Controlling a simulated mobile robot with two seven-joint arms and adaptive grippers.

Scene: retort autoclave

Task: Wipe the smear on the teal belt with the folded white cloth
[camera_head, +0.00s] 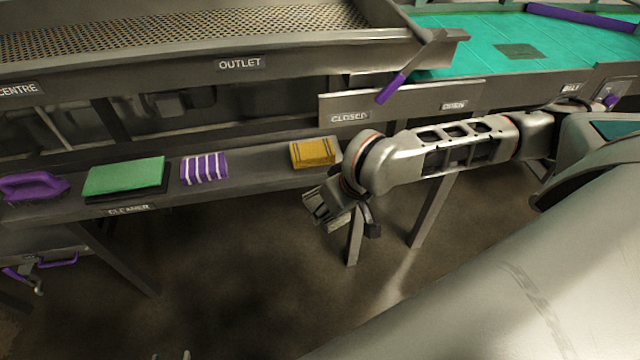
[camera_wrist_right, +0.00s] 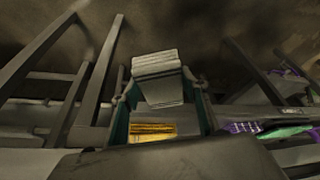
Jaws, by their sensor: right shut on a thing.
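The teal belt (camera_head: 465,35) runs along the upper right of the head view. A dark greenish smear (camera_head: 518,50) lies on it. My right gripper (camera_head: 328,204) hangs low, in front of the shelf's right end and well below the belt. It is shut on the folded white cloth (camera_wrist_right: 156,72), whose stacked pale layers show between the fingers in the wrist view. In the head view the cloth is hard to separate from the gripper. Small pale tips at the bottom edge of the head view seem to be my left gripper (camera_head: 172,356); its opening cannot be told.
The shelf (camera_head: 245,182) holds a purple-handled item (camera_head: 33,187), a green pad (camera_head: 124,176), a purple-and-white striped cloth (camera_head: 204,168) and a yellow striped cloth (camera_head: 312,152). A purple lever (camera_head: 391,88) sticks out near the belt's left end. A purple bar (camera_head: 580,17) crosses the belt's back.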

